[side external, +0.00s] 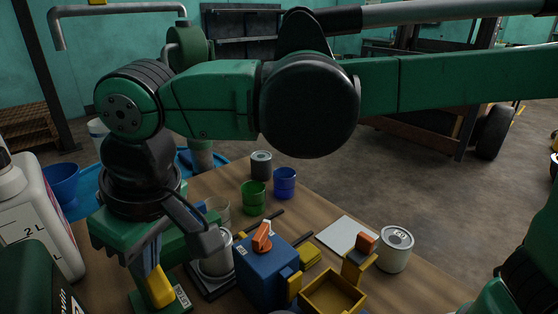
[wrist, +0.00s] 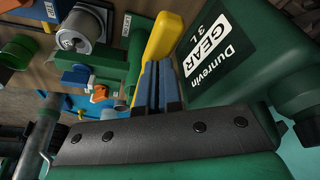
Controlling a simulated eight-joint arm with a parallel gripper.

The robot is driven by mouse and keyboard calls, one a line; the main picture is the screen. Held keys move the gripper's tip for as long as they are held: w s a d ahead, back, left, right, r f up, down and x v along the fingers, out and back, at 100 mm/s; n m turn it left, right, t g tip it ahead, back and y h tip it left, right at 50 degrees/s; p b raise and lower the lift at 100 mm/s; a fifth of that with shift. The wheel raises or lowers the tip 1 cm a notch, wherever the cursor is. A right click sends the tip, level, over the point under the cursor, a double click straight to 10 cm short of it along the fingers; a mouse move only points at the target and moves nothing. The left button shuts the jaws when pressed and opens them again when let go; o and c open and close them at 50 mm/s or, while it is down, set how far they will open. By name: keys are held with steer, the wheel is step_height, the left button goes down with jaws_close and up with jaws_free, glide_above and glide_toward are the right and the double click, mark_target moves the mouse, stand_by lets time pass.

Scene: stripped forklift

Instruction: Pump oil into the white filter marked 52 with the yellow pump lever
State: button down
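The yellow pump lever (side external: 160,287) shows low at the left in the side view. In the wrist view the yellow lever (wrist: 163,38) stands behind and left of my fingertips. My gripper (wrist: 160,68) has its narrow blue-grey fingers close together, with nothing visible between them. It is right at the lever; I cannot tell whether they touch. The green pump (wrist: 105,62) is left of the fingers. A white filter (side external: 216,262) stands under the pump's nozzle, partly hidden; it also shows in the wrist view (wrist: 84,22). I cannot read its number.
Another white filter (side external: 397,250) marked 60 stands at right. A blue box (side external: 262,272) with an orange knob and a yellow tray (side external: 333,294) are nearer. Green (side external: 254,198) and blue (side external: 285,183) cups stand behind. A green gear-oil jug (wrist: 225,55) is close right of my fingers.

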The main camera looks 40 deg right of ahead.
steer(key=shift+f, duration=0.8)
steer(key=shift+r, duration=4.2)
step_height(320, 180, up, 5)
steer(key=shift+r, duration=0.1)
